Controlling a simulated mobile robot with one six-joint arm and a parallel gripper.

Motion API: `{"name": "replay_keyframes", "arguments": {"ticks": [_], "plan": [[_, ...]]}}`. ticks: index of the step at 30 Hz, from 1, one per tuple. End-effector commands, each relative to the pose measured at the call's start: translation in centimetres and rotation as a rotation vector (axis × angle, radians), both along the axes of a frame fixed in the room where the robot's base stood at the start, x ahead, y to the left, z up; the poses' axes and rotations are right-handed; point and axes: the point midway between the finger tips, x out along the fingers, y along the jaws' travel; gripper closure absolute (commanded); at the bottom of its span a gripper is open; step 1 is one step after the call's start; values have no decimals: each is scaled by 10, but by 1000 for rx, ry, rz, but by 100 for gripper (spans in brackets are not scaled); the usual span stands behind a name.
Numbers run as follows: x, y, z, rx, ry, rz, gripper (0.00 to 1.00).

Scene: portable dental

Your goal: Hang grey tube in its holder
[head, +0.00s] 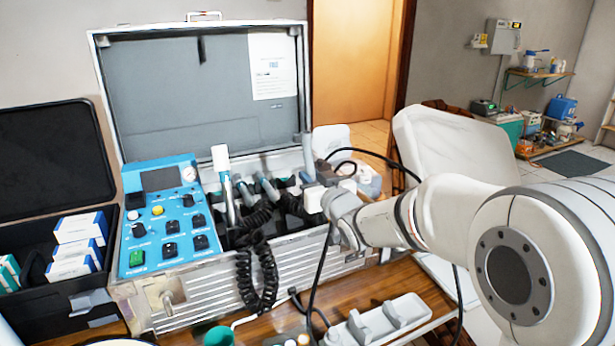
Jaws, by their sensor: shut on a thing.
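A grey tube (308,152) stands nearly upright at the right end of the open case. My gripper (318,178) is at its lower part, shut on it, with my arm reaching in from the right. The tube's lower end is hidden by the gripper and case edge. The holder row (285,184) runs along the inside of the case. Other handpieces sit in it, including a white-topped one (222,170) and shorter grey ones (268,186). I cannot tell whether the held tube touches its holder.
Black coiled hoses (256,275) hang over the case front. A blue control panel (165,225) fills the case's left side. A loose black cable loops near my wrist. A pale rack (384,325) lies on the wooden table (405,285). A white chair (440,145) stands behind right.

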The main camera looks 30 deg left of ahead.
Motion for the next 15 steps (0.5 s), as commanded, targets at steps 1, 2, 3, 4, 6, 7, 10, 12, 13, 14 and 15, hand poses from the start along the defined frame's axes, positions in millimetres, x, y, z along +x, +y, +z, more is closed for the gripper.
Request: {"name": "replay_keyframes", "arguments": {"ticks": [1,2,3,4,6,7,10,12,13,14,15], "plan": [[0,0,1,1,-1,0,100],[0,0,1,0,0,0,100],[0,0,1,0,0,0,100],[0,0,1,0,0,0,81],[0,0,1,0,0,0,76],[0,0,1,0,0,-1,73],[0,0,0,0,0,-1,65],[0,0,0,0,0,-1,59],[0,0,0,0,0,-1,57],[0,-1,0,0,0,-1,57],[0,-1,0,0,0,-1,57]]}}
